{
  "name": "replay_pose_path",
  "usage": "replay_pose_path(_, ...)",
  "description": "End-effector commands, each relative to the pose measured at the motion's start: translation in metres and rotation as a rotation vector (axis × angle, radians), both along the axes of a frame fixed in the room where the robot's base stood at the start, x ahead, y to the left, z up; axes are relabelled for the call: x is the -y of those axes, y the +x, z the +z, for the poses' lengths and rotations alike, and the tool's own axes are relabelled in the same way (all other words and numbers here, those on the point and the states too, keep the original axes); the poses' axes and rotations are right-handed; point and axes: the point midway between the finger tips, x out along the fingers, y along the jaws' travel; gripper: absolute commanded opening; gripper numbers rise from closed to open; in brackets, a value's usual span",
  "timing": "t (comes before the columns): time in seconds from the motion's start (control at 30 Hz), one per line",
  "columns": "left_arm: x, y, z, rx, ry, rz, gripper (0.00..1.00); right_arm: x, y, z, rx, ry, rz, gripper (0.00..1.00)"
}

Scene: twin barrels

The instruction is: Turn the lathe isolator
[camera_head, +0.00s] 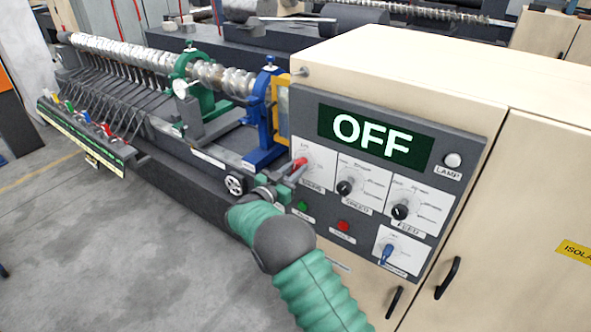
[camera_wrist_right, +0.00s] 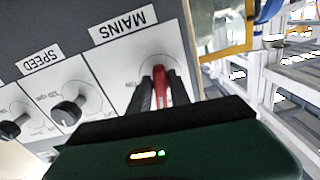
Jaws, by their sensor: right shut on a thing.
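The lathe isolator is probably the red knob (camera_head: 300,163) on the plate labelled MAINS, at the upper left of the grey control panel (camera_head: 455,130). In the right wrist view the red knob (camera_wrist_right: 161,84) stands between dark fingers, under the upside-down MAINS label. My right gripper (camera_head: 294,171) reaches up to the panel from below and is shut on the red knob. The fingers hide part of the knob and its dial. The panel's display (camera_head: 374,138) reads OFF in white letters. My left gripper is out of view.
SPEED (camera_head: 345,188) and FEED (camera_head: 400,212) knobs sit to the right. A green button (camera_head: 303,206), a red button (camera_head: 344,226) and a blue knob (camera_head: 386,254) are lower. A yellow sign (camera_head: 575,252), partly cut off, begins "ISOLA". Lathe machinery stands at left.

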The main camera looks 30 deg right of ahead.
Motion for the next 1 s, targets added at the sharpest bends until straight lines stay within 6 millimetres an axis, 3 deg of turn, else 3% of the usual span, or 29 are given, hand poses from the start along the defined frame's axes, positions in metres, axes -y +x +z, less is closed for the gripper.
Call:
replay_pose_path(0.1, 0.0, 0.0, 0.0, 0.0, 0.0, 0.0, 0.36, 0.0, 0.001, 0.002, 0.003, -0.002, 0.002, 0.0)
replay_pose_path(0.13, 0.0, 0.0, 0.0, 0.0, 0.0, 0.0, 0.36, 0.0, 0.001, 0.002, 0.003, -0.002, 0.002, 0.25)
replay_pose_path(0.23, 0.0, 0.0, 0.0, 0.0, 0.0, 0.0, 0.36, 0.0, 0.001, 0.002, 0.003, -0.002, 0.002, 0.36)
replay_pose_path(0.57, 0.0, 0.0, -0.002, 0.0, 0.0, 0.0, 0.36, -0.003, -0.001, 0.001, 0.003, -0.002, 0.001, 0.36)
replay_pose_path(0.73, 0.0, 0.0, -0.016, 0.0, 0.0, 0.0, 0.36, -0.031, -0.011, -0.003, 0.003, 0.0, 0.004, 0.36)
replay_pose_path(1.0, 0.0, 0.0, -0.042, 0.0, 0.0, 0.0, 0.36, -0.105, -0.041, -0.004, 0.003, -0.001, 0.005, 0.36)
